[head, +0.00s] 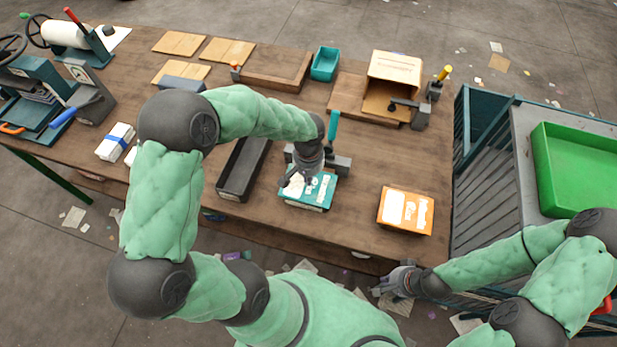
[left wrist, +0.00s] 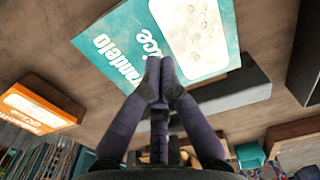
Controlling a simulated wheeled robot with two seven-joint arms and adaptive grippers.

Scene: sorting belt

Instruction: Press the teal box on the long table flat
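The teal box (head: 318,199), with white labels and lettering on top, lies near the front middle of the long table (head: 350,234). My left gripper (head: 299,179) is over its top, hiding part of it. In the left wrist view the teal box (left wrist: 110,47) fills the upper middle, and my left gripper (left wrist: 160,75) has its two fingers together with nothing between them. I cannot tell whether the fingertips touch the box. My right gripper (head: 392,287) hangs by the table's front edge, away from the box; its fingers are too small to read.
An orange box (head: 407,210) lies to the right of the teal box. A dark tray (head: 240,172) lies to its left, and a teal-handled clamp (head: 332,130) stands close behind. An open cardboard box (head: 395,68) and a small teal bin (head: 325,64) stand farther back.

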